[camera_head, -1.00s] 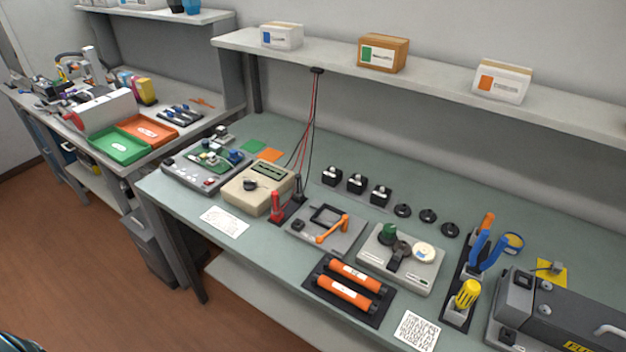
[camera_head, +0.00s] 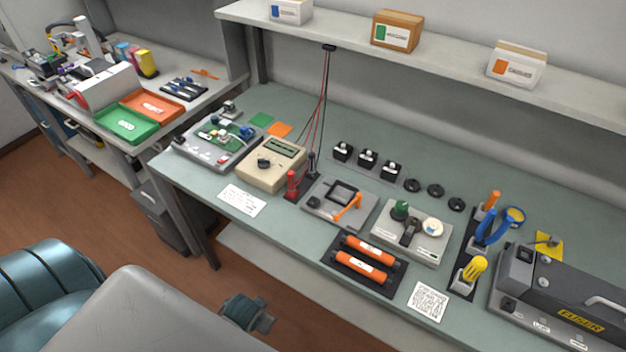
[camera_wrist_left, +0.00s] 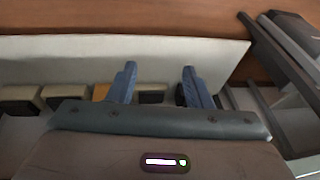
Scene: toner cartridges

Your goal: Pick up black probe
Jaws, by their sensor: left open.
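The black probe (camera_head: 312,164) stands upright in a dark holder beside the red probe (camera_head: 292,184), to the right of the beige meter (camera_head: 270,163). Thin red and black cables run up from there to a bracket (camera_head: 329,47) under the shelf. My left gripper (camera_wrist_left: 158,82) shows in the left wrist view with two blue fingers apart and nothing between them. It is well away from the probe; its fingers do not show in the head view, where my left arm fills the lower left.
A circuit-board unit (camera_head: 217,140) lies left of the meter. A grey fixture with an orange lever (camera_head: 348,207) stands close right of the probes. A white card (camera_head: 242,199) lies in front. In the wrist view, a pale slab (camera_wrist_left: 60,55) and small boxes (camera_wrist_left: 18,99) lie beyond the fingers.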

